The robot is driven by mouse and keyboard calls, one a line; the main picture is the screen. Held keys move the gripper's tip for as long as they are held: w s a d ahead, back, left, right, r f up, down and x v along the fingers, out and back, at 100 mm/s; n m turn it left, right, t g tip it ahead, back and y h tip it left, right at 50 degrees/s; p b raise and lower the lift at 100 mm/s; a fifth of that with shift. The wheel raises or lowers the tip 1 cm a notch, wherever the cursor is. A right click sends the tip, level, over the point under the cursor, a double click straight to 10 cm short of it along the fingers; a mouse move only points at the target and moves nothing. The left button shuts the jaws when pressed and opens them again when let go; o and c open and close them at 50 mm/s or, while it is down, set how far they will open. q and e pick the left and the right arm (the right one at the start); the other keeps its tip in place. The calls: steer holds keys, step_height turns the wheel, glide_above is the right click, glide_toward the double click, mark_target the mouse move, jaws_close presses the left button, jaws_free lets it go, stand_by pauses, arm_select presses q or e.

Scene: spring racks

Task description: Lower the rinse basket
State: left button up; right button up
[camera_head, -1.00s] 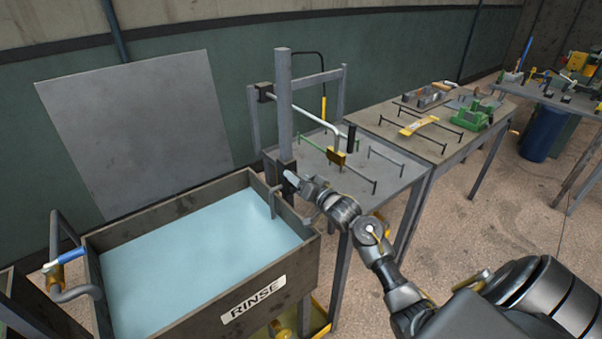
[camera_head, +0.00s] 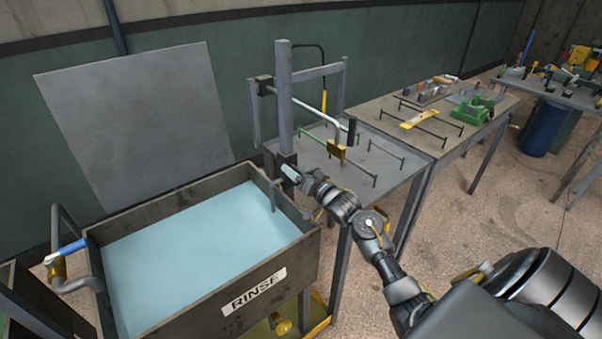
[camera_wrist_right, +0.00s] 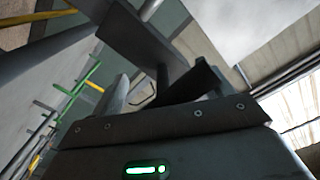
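I cannot make out the basket itself in either view. The rinse tank (camera_head: 215,310) is full of pale blue liquid, and a dark hook (camera_head: 274,195) hangs on its right rim. A grey post (camera_head: 285,100) stands behind the tank's right end, with a dark block low on it. A small light-grey handle (camera_head: 290,173) sticks out at that block. My right gripper (camera_head: 302,180) is right at this handle. Whether its fingers close on it is unclear. In the right wrist view the dark fingers and a grey cylinder (camera_wrist_right: 116,95) overlap. My left gripper is out of view.
A grey table (camera_head: 385,150) with low rails stands right of the post. A bent pipe with a brass block (camera_head: 336,149) hangs over it. A further table carries a green tool (camera_head: 473,110). A tilted grey panel (camera_head: 140,115) rises behind the tank.

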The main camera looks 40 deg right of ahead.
steer(key=shift+f, duration=0.1)
steer(key=s+b, duration=0.1)
steer(key=s, duration=1)
steer(key=shift+d+b, duration=0.3)
steer(key=shift+b, duration=0.1)
